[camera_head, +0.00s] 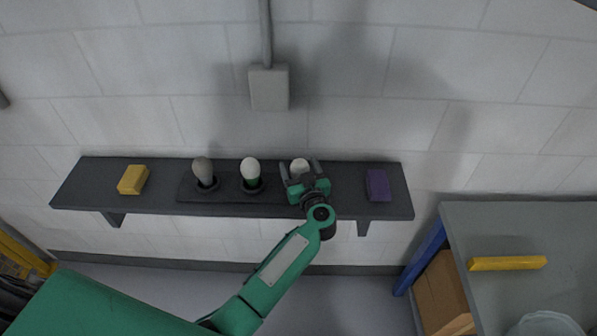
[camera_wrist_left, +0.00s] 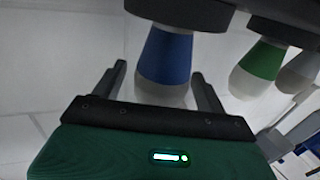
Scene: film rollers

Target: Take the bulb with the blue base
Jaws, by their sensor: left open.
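The bulb with the blue base (camera_wrist_left: 166,56) sits in a dark holder (camera_wrist_left: 185,12) in the left wrist view, where the picture looks upside down. In the head view only its white glass top (camera_head: 299,165) shows; its base is hidden by my gripper. My left gripper (camera_head: 299,173) is open at this bulb on the shelf. In the left wrist view its two fingers (camera_wrist_left: 160,80) stand on either side of the bulb, with gaps visible. My right gripper is not in view.
On the dark wall shelf (camera_head: 345,203), a green-based bulb (camera_head: 250,172) and a grey bulb (camera_head: 203,170) stand to the left in holders. A yellow block (camera_head: 133,179) and a purple block (camera_head: 378,185) lie near the ends. A grey table (camera_head: 510,225) is at right.

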